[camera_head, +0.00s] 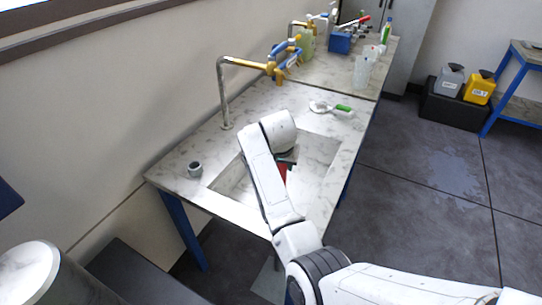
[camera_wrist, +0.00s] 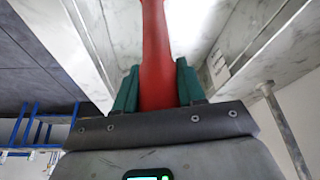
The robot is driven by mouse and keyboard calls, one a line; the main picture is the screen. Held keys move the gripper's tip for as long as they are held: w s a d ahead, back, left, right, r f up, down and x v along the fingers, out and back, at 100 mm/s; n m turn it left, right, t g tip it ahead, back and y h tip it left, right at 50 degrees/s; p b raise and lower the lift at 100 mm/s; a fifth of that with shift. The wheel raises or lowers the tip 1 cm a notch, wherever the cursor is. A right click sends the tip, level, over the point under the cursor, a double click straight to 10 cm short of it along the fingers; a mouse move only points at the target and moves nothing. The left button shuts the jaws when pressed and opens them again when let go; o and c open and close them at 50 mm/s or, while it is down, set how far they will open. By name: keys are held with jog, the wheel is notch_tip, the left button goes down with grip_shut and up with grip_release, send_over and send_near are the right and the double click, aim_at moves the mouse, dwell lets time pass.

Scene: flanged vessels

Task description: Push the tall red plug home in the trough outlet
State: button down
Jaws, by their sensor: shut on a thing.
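The tall red plug (camera_wrist: 155,55) stands between the two green fingers of my gripper (camera_wrist: 157,85) in the wrist view, and the fingers are shut on it. Its far end runs out of the top of that view. In the head view a small part of the red plug (camera_head: 284,170) shows below my wrist, inside the trough (camera_head: 318,160). My arm covers much of the trough there. The trough outlet is hidden, so I cannot tell how the plug sits relative to it.
A curved tap (camera_head: 223,95) rises behind the trough. A small grey cup-like piece (camera_head: 195,169) stands on the left of the marble bench (camera_head: 175,180). A green-handled brush (camera_head: 335,109) lies behind the trough. Bottles and a blue box (camera_head: 340,43) stand farther back.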

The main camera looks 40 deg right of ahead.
jog(key=shift+s+d+f, duration=0.1)
jog(key=shift+s+f, duration=0.1)
jog(key=shift+s, duration=0.05)
dwell(0.3)
jog(key=shift+f+b, duration=1.4)
jog(key=shift+f, duration=1.15)
jog(key=shift+f+b, duration=0.85)
jog(key=shift+f, duration=0.95)
jog(key=c, duration=0.6)
grip_release()
jog(key=shift+r, duration=0.1)
jog(key=v, duration=1)
jog(key=shift+s+r, duration=0.1)
jog(key=shift+r, duration=0.2)
